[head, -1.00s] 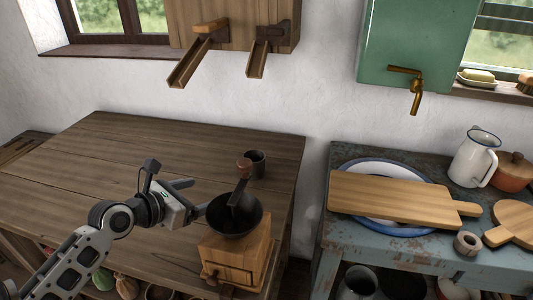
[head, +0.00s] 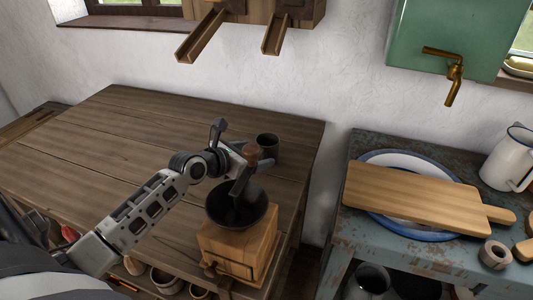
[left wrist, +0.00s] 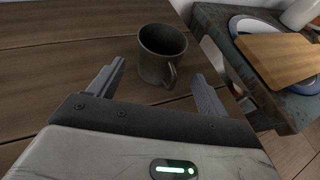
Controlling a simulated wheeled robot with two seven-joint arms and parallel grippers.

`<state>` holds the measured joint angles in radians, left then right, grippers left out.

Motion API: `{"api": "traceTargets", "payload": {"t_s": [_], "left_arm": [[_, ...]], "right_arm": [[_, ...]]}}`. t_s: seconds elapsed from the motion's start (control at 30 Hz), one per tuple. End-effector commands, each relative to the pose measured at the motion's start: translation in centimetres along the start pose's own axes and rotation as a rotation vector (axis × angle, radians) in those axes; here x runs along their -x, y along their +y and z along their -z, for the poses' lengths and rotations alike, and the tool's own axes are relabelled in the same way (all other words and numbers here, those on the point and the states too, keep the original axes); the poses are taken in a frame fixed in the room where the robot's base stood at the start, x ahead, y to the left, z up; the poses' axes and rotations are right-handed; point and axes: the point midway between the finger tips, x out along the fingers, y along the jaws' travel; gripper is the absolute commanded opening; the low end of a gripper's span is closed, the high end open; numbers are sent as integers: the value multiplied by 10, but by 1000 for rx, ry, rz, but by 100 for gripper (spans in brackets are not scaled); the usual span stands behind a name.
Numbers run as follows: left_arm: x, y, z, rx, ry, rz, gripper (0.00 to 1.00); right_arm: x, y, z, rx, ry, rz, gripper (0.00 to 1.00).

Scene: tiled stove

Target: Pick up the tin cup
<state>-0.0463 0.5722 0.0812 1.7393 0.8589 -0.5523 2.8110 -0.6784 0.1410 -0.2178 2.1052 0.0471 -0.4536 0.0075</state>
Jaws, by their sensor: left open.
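The tin cup (head: 267,143) is small, dark grey and upright on the wooden table (head: 110,135), near its right back edge, behind the coffee grinder. In the left wrist view the tin cup (left wrist: 160,55) stands just ahead of my left gripper (left wrist: 160,75), between the lines of its two fingers, with its handle toward the right finger. My left gripper is open and empty. In the head view my left gripper (head: 248,155) is close to the cup and partly hidden by the grinder's crank. My right gripper is not in view.
A wooden coffee grinder (head: 238,240) with a dark bowl and crank stands at the table's front right, close to my left arm. A blue side table (head: 350,240) holds a cutting board (head: 415,195) on a plate. The table's left part is clear.

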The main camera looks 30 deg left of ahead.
Motion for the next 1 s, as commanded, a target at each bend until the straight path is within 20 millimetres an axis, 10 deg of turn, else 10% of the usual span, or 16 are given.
{"api": "traceTargets", "payload": {"t_s": [0.6,0.8,1.0], "left_arm": [[-49,3,5,0,1,0,78],[-49,3,5,0,1,0,28],[-49,3,4,0,0,0,28]], "right_arm": [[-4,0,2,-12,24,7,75],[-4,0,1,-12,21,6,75],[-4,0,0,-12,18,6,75]]}}
